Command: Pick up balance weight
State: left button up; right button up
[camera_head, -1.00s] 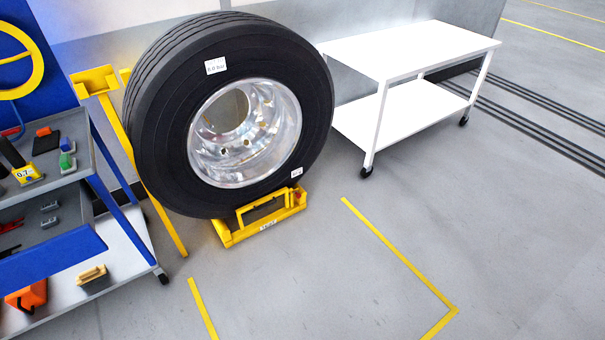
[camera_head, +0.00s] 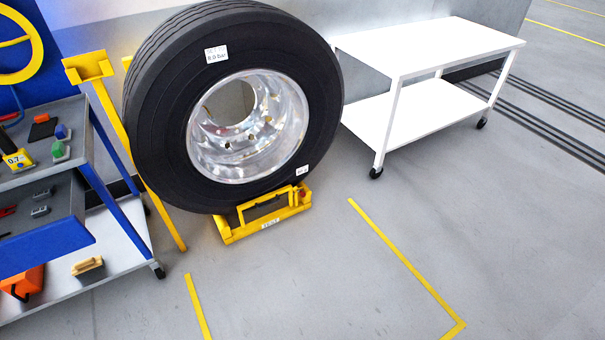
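Two small grey blocks lie in the open grey drawer (camera_head: 72,200) of the blue tool trolley at the left; they look like balance weights. One is the upper block (camera_head: 42,193) and the other the lower block (camera_head: 40,211). The large black tyre (camera_head: 160,130) on a shiny metal wheel rim (camera_head: 215,160) stands upright on a yellow wheel stand (camera_head: 232,232) in the middle. Neither of my grippers shows in the head view.
The trolley's top tray (camera_head: 75,112) holds a green-and-white item (camera_head: 60,150), a blue item (camera_head: 63,131) and a yellow gauge (camera_head: 18,159). A white table (camera_head: 430,45) stands at the right. The floor (camera_head: 300,290) in front of the wheel is clear, with yellow lines.

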aim_at(43, 210)
jog(key=u, duration=1.85)
